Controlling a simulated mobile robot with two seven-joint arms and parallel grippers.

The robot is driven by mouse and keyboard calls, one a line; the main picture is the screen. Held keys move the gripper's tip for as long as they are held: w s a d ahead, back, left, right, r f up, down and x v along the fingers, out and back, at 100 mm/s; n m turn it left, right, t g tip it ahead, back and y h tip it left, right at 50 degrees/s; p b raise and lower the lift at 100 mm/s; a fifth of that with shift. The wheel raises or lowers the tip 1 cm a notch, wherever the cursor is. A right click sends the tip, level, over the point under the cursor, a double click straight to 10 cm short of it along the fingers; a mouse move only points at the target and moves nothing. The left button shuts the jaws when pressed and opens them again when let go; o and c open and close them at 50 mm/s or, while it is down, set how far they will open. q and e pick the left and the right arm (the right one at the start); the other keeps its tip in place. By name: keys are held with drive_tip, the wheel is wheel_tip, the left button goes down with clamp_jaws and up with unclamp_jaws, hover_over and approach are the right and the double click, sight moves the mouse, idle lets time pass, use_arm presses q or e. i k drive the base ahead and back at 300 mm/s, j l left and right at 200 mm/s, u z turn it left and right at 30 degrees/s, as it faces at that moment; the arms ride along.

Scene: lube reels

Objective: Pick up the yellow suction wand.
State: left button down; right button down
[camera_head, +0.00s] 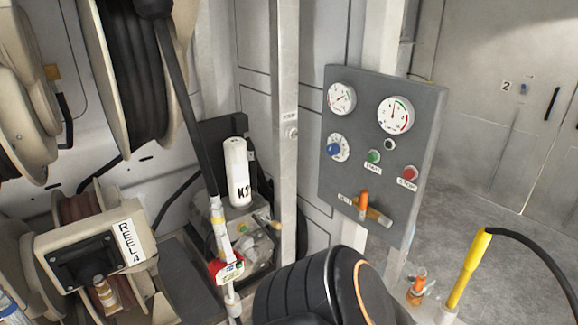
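The yellow suction wand (468,268) stands near the lower right, tilted a little to the right. A black hose leaves its top and curves down to the right edge. Its lower end meets a pale fitting at the bottom edge, and what lies below is cut off. Neither of my grippers shows in the head view. A rounded black part with an orange ring at the bottom centre looks like mine, left of the wand and apart from it.
A grey gauge panel (345,100) with dials, buttons and an orange-handled valve stands behind the wand. A small orange-topped fitting (417,288) is close left of it. Hose reels (140,75) and a white canister (236,172) fill the left. Grey floor (520,220) is open behind.

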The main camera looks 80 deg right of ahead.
sight(482, 240)
drive_tip(key=z, duration=3.9)
